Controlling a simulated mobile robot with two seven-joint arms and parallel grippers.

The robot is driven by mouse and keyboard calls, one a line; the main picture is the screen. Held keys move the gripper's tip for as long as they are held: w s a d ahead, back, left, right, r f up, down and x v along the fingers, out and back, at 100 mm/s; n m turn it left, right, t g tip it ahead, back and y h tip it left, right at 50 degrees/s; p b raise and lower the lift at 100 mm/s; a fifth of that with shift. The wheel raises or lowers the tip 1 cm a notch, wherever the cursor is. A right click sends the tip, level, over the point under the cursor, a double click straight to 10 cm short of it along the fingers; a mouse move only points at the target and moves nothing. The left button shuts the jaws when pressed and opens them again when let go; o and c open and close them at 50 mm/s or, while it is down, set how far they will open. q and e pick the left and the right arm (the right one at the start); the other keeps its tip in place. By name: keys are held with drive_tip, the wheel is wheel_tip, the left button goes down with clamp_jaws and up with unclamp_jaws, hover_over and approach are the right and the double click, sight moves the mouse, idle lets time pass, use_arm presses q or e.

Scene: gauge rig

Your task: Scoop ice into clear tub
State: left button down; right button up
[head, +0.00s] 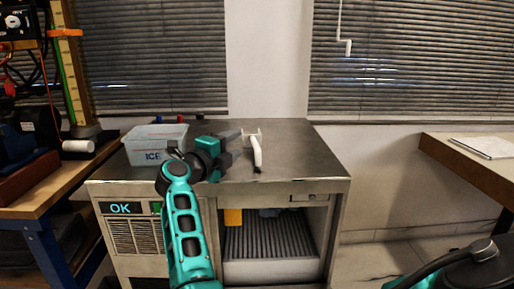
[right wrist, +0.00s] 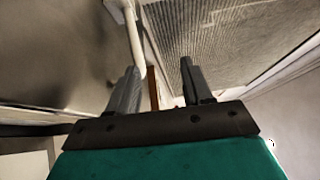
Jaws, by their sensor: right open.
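A translucent tub (head: 143,156) with "ICE" on its front stands at the left of the steel top. A white scoop-like tool (head: 257,152) with a long handle and a dark end lies on the top, right of the tub. I cannot make out ice in the tub.
The steel cabinet (head: 320,172) has an "OK" display (head: 120,208) and an open bay with a ribbed grey surface (head: 265,241). A cluttered wooden bench (head: 45,185) stands left; another table (head: 470,160) with papers stands right. The right part of the steel top is clear.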

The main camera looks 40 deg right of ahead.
sight(254, 143)
drive_tip(key=shift+w+a+f+m+g+y, duration=0.15)
drive_tip(key=shift+f+m+g+y, duration=0.15)
drive_tip(key=shift+f+y, duration=0.25)
drive_tip(key=shift+w+a+f+m+g+y, duration=0.1)
drive_tip(key=shift+w+f+m+g+y, duration=0.15)
drive_tip(key=shift+f+y, duration=0.3)
drive_tip(key=b+x, duration=0.1)
drive_tip(key=x, duration=0.5)
drive_tip(key=shift+d+f+b, duration=0.2)
drive_tip(key=shift+d+b, duration=0.1)
drive_tip(key=shift+d, duration=0.05)
drive_tip(key=shift+w+d, duration=0.1)
drive_tip(key=shift+d, duration=0.2)
drive_tip(key=b+x, duration=0.1)
drive_tip(key=x, duration=0.1)
drive_tip(key=b+x, duration=0.1)
drive_tip(key=x, duration=0.2)
drive_tip(key=shift+w+r, duration=0.2)
drive_tip(key=shift+d, duration=0.2)
use_arm(q)
drive_tip(key=shift+w+d+f, duration=0.1)
drive_tip(key=shift+d+f, duration=0.2)
drive_tip(key=shift+f, duration=0.25)
drive_tip(key=shift+d+f, duration=0.25)
drive_tip(key=shift+f, duration=0.25)
use_arm(e)
drive_tip(key=shift+c, duration=0.2)
